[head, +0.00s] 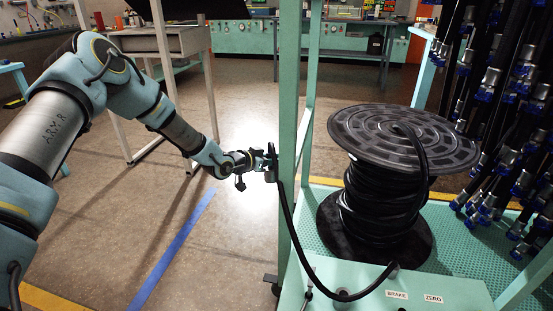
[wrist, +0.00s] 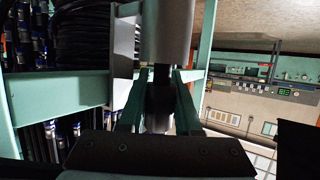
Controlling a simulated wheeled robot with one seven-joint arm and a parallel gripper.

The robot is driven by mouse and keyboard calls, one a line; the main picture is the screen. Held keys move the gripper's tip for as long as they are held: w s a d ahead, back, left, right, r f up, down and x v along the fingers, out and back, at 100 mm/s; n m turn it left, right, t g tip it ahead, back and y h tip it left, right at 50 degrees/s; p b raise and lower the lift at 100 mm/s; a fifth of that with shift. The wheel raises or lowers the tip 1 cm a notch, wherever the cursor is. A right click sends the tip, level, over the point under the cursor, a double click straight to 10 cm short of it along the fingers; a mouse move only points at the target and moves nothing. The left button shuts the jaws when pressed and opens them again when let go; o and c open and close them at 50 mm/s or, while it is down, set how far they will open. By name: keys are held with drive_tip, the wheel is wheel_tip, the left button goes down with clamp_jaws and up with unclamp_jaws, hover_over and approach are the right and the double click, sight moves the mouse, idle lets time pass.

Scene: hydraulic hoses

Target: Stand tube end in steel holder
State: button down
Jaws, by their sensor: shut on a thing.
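My gripper (head: 268,161) is beside the green upright post (head: 289,110) in the head view, its jaws shut on the black tube (head: 289,225). The tube hangs from the gripper past the post and curves to the green panel at the front. In the wrist view, the two teal fingers of my gripper (wrist: 160,82) close around a dark piece of tube (wrist: 161,105). A grey cylinder (wrist: 167,32) stands just beyond it; I cannot tell whether it is the steel holder or a fitting. The tube's very end is hidden.
A reel of black hose (head: 385,195) stands on the green cart deck (head: 465,255), right of the post. Hoses with silver and blue fittings (head: 490,80) hang at the right. A grey table (head: 160,42) stands behind my arm. The floor left of the post is open.

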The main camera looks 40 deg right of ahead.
drive_tip(key=shift+f+b, duration=0.5)
drive_tip(key=shift+f, duration=0.25)
drive_tip(key=c, duration=0.5)
unclamp_jaws()
drive_tip(key=shift+r, duration=0.1)
drive_tip(key=shift+a, duration=0.1)
drive_tip(key=v, duration=1)
drive_tip(key=shift+a+r, duration=0.15)
drive_tip(key=shift+a, duration=0.15)
